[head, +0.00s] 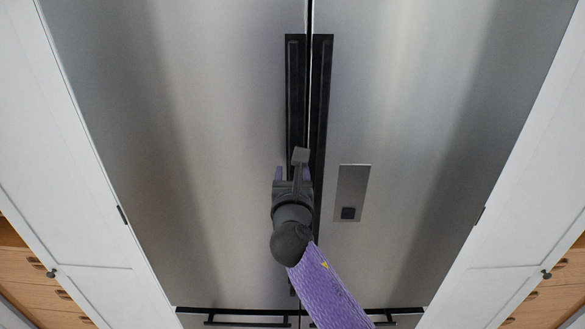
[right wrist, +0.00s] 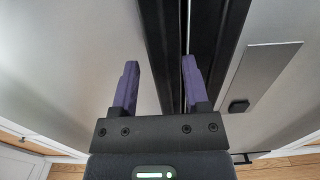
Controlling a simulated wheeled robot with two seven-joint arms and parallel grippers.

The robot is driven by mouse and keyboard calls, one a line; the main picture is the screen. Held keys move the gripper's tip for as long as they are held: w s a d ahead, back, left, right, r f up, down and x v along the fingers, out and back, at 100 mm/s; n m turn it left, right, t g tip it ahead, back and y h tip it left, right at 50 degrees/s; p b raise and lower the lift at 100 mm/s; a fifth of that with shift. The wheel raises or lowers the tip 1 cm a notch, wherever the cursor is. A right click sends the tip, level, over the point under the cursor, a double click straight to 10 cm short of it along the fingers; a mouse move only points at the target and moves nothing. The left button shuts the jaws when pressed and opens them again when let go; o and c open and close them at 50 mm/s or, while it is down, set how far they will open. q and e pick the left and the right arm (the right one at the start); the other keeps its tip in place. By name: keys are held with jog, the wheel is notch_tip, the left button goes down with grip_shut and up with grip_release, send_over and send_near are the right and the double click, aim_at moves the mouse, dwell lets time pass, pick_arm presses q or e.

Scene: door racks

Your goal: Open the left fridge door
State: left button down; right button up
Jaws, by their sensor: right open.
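The left fridge door (head: 200,120) is a stainless steel panel and is closed. Its long black vertical handle (head: 294,85) runs along its inner edge, beside the center gap. My right gripper (head: 294,172) is in front of the lower part of this handle and hides some of it. In the right wrist view the two purple fingers (right wrist: 160,75) are apart, with the dark left handle (right wrist: 160,35) showing between them. I cannot tell whether the fingers touch it. My left gripper is not in view.
The right fridge door (head: 420,120) is closed, with its own black handle (head: 321,90) close beside the left one and a small dispenser panel (head: 353,185). Drawers with black handles (head: 245,322) lie below. White cabinet panels (head: 60,190) flank the fridge.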

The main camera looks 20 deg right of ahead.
jog(key=shift+w+d, duration=0.25)
jog(key=shift+w, duration=0.4)
jog(key=shift+c, duration=0.3)
grip_shut()
dwell(0.6)
